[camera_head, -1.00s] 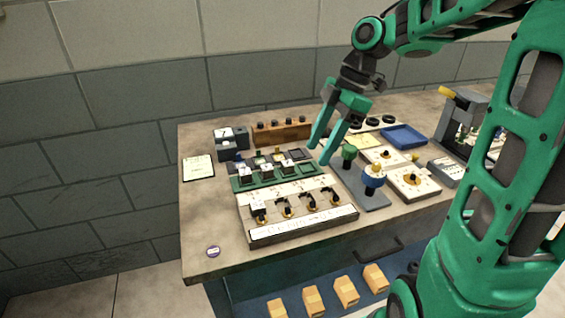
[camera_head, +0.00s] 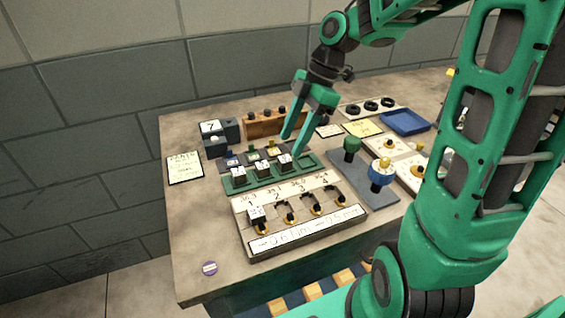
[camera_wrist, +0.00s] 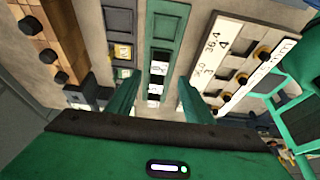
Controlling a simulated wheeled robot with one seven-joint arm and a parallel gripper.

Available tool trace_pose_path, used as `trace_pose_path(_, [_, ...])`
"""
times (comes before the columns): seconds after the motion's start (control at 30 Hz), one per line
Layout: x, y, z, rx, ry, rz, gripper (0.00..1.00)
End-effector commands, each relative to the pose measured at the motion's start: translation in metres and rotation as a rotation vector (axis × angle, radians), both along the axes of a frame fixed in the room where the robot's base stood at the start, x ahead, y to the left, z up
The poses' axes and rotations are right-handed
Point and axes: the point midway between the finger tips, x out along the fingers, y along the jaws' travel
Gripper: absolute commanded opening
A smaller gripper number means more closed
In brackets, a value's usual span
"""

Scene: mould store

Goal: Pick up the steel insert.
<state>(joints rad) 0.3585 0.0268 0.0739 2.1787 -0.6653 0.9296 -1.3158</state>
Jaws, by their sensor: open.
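A green tray (camera_head: 312,163) lies mid-table and holds small dark blocks with white numbered tops: a left one (camera_head: 238,175), a middle one (camera_head: 263,169) and a right one (camera_head: 285,162). I cannot tell which block is the steel insert. My gripper (camera_head: 293,146) is open and empty, pointing down above the tray's right part. In the wrist view, my fingers (camera_wrist: 159,82) stand either side of the green tray (camera_wrist: 149,30), with a block (camera_wrist: 158,68) between them in the picture. Nearer blocks are partly hidden by my gripper body. I see no contact.
In front of the tray is a white numbered board (camera_head: 330,188), with a block (camera_head: 256,216) at position 1. Behind are a wooden rack (camera_head: 262,128) and small dark trays. To the right, green (camera_head: 352,145) and blue (camera_head: 381,170) knobs stand up.

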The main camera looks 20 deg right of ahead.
Motion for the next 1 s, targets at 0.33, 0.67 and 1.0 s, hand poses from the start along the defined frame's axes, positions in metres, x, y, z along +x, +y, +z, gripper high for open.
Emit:
trace_pose_path(0.33, [0.003,0.007,-0.036,0.001,0.004,0.001,0.47])
trace_pose_path(0.67, [0.004,0.015,-0.054,-0.001,0.001,0.001,0.47])
trace_pose_path(1.0, [0.004,0.015,-0.054,-0.001,0.0,0.001,0.0])
